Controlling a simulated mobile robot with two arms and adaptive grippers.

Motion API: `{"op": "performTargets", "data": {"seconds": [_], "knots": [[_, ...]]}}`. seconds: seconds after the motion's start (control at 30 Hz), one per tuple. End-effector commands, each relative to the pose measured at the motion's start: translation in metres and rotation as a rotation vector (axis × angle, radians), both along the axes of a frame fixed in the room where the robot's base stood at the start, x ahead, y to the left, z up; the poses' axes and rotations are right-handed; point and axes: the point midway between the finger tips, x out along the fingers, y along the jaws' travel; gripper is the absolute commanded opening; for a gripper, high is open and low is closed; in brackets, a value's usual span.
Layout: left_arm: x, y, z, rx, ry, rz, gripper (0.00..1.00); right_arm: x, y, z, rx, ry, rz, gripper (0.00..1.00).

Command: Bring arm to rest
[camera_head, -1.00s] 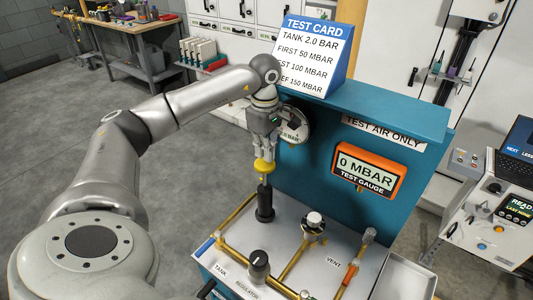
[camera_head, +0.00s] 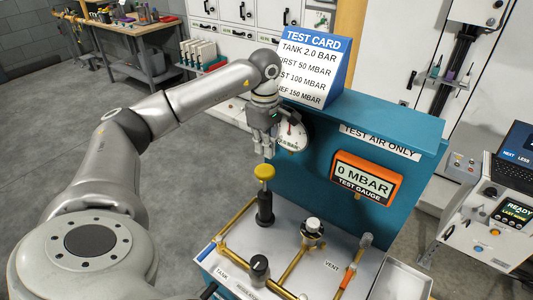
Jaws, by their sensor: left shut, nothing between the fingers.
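My left arm comes in from the left and reaches over the test bench (camera_head: 330,225). Its gripper (camera_head: 265,152) points down, shut and empty, a little above the yellow knob (camera_head: 265,172), with a small gap between them. The knob tops a black upright valve body (camera_head: 265,208) on the brass piping. A round pressure dial (camera_head: 293,135) sits just behind the gripper, partly covered by it. My right gripper is not in view.
The teal back panel (camera_head: 310,170) stands close behind the gripper and carries the orange test gauge (camera_head: 366,178), reading 0 MBAR. The test card (camera_head: 314,65) stands on top. A control console (camera_head: 495,220) is at the right. Grey floor (camera_head: 205,180) is open at the left.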

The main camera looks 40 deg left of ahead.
Motion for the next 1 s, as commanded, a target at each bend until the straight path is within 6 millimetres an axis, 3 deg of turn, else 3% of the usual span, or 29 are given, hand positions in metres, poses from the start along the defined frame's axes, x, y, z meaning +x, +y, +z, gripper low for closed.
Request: {"op": "performTargets", "data": {"seconds": [0.2, 1.0], "knots": [[0.000, 0.000, 0.023, 0.000, 0.000, 0.000, 0.00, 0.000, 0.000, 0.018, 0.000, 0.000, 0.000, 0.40], [0.000, 0.000, 0.022, 0.000, 0.000, 0.000, 0.00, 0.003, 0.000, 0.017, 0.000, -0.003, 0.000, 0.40]]}}
